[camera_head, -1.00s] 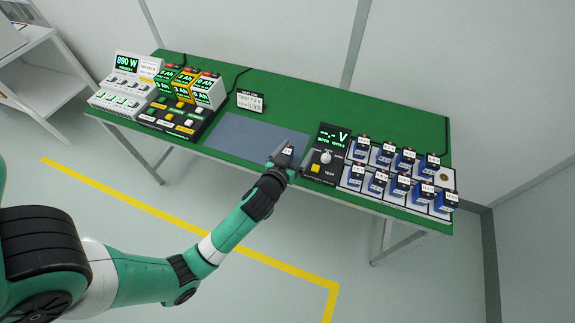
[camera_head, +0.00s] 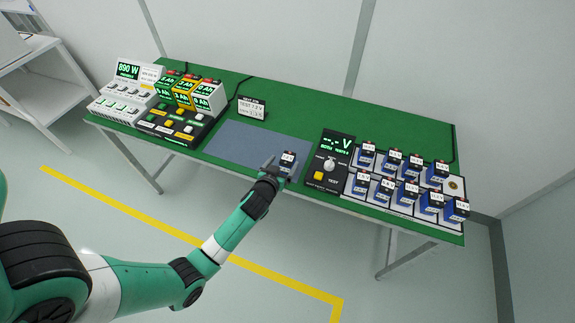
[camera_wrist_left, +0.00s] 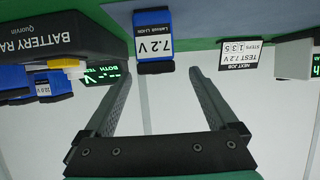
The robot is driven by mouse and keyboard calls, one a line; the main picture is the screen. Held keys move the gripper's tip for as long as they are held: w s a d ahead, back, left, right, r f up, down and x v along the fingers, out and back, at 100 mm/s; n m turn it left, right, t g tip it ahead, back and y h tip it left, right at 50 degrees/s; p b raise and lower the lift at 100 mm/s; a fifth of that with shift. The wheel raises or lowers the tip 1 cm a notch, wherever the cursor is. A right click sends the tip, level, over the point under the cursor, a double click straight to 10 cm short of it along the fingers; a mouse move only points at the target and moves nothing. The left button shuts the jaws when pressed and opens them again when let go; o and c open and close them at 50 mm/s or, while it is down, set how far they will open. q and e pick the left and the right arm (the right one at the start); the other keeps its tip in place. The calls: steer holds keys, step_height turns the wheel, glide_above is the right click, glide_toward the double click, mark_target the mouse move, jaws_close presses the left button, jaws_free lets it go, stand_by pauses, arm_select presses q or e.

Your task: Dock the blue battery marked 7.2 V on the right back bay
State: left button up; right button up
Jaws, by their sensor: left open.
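The blue battery marked 7.2 V (camera_wrist_left: 153,42) shows large in the left wrist view, its white label upside down there. In the head view the battery (camera_head: 288,158) is at the front right of the grey-blue mat (camera_head: 240,143). My left gripper (camera_head: 277,168) is open just in front of it. In the wrist view the battery lies beyond the fingertips of the left gripper (camera_wrist_left: 157,75), in line with the gap between them, and is not gripped. The right back bay (camera_head: 455,187) of the battery rack is empty, with a round gold contact showing. My right gripper is out of view.
Several blue batteries (camera_head: 409,193) fill the other rack bays, close together. The tester (camera_head: 328,165) with dial and yellow button stands between mat and rack. A job card (camera_head: 252,107) stands behind the mat. Chargers and a button panel (camera_head: 177,122) occupy the left side.

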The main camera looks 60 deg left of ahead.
mark_target(287, 159)
arm_select(q)
steer(key=b+x, duration=0.1)
steer(key=x, duration=0.3)
steer(key=shift+w, duration=0.25)
steer(key=shift+c, duration=0.3)
jaws_close()
